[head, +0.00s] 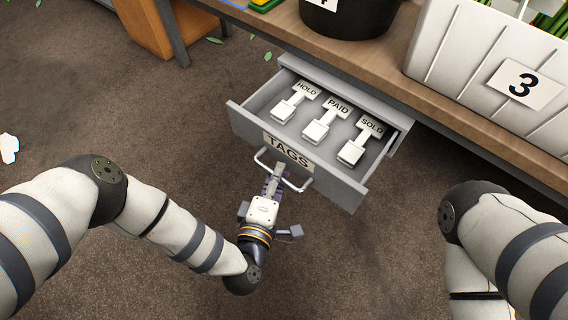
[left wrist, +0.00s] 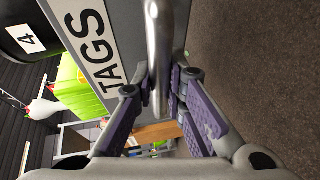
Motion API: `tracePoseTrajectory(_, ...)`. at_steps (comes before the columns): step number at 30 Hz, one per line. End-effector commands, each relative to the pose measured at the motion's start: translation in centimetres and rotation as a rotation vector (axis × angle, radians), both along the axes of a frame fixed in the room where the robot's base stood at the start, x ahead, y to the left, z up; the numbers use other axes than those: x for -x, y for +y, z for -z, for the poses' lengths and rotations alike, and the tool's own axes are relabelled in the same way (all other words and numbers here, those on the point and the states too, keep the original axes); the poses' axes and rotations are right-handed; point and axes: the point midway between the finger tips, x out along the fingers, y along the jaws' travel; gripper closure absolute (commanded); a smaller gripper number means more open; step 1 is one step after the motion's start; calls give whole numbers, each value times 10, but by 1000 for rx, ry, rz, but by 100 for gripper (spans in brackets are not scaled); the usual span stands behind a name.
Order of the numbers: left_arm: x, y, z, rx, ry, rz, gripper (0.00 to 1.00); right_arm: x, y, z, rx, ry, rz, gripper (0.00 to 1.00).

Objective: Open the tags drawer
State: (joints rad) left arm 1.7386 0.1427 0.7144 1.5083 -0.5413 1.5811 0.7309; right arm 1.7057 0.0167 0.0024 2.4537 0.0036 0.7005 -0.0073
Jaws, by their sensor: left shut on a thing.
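The grey tags drawer (head: 240,122) hangs under the workbench and stands pulled out, with its inside showing. Its front carries a "TAGS" label (head: 288,152), which also shows in the left wrist view (left wrist: 92,45). Three white tags marked HOLD (head: 295,102), PAID (head: 327,121) and SOLD (head: 361,142) lie in it. My left gripper (head: 275,174) is shut on the drawer's bar handle (head: 296,186). In the left wrist view the metal handle (left wrist: 159,45) runs between the purple-padded fingers. My right gripper is out of view; only part of my right arm shows at the right.
The wooden workbench (head: 396,88) runs above the drawer. A black pot (head: 350,20) and a white ribbed crate marked 3 (head: 470,55) stand on it. An orange-brown wooden box (head: 146,26) is at the back left. The brown floor before the drawer is mostly clear.

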Motion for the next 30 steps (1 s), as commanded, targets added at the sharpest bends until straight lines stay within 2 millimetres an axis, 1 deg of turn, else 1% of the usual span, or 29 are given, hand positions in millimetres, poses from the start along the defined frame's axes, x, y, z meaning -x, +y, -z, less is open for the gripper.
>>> tracePoseTrajectory(1, 5, 4, -3, -1, -2, 1, 100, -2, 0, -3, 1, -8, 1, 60)
tracePoseTrajectory(3, 11, 8, -3, -1, -2, 1, 100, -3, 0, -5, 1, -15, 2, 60)
tracePoseTrajectory(9, 25, 19, -2, -1, -2, -1, 100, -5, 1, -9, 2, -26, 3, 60)
tracePoseTrajectory(15, 29, 22, -1, 0, -3, -1, 100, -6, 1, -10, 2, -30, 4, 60)
tracePoseTrajectory(24, 30, 22, -1, 0, -3, -1, 100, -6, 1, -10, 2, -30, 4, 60)
tracePoseTrajectory(25, 30, 22, -1, 0, -3, -1, 86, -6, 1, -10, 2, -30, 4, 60)
tracePoseTrajectory(26, 30, 22, -1, 0, -3, -1, 79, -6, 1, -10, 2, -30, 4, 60)
tracePoseTrajectory(27, 30, 22, -1, 0, -3, -1, 70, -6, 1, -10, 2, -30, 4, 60)
tracePoseTrajectory(28, 30, 22, -1, 0, -3, -1, 67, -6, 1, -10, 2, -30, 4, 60)
tracePoseTrajectory(30, 30, 22, -1, -1, -2, -1, 67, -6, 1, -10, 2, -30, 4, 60)
